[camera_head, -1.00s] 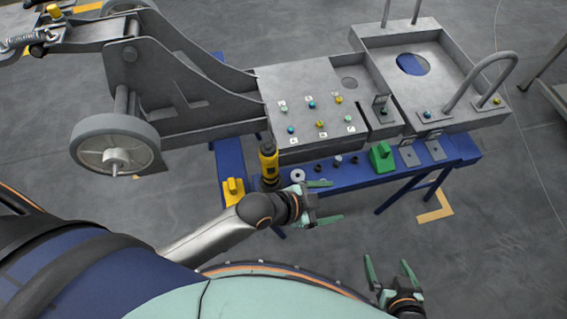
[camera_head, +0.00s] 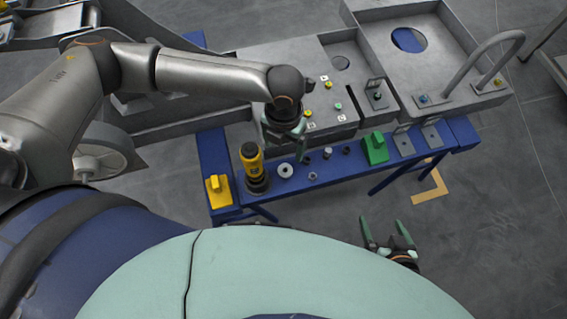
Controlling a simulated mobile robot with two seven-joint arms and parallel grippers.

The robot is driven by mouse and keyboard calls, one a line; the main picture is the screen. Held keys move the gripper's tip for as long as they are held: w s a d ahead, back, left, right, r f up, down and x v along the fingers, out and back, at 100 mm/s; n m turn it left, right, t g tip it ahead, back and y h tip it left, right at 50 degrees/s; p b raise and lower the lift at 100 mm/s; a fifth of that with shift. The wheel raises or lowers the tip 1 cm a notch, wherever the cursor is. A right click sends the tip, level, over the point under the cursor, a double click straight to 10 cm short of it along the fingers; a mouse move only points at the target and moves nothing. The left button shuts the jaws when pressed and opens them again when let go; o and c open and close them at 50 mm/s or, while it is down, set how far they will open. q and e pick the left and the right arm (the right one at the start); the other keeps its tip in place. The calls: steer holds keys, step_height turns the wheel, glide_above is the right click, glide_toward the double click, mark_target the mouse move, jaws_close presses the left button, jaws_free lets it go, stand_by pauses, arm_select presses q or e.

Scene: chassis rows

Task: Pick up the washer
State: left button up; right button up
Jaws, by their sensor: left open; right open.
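The washer (camera_head: 285,170) is a light ring with a dark hole, lying flat on the blue bench (camera_head: 225,155) just right of the yellow-and-black tool. My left gripper (camera_head: 286,148) is open and points down over the bench, a little beyond the washer in the picture. Its fingers appear apart from the washer, and nothing shows between them. My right gripper (camera_head: 388,234) is open and empty, low in front of the bench over the floor.
Small fasteners, including a nut (camera_head: 312,176), lie to the right, then a green block (camera_head: 375,148). The grey chassis (camera_head: 430,60) rises behind the bench.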

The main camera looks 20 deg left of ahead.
mark_target(285, 171)
arm_select(q)
step_height(285, 171, down, 12)
steer(key=shift+d+f+b, duration=0.1)
steer(key=shift+d+b, duration=0.05)
steer(key=shift+b, duration=0.25)
steer(key=shift+w, duration=0.1)
jaws_close()
stand_by(0.7)
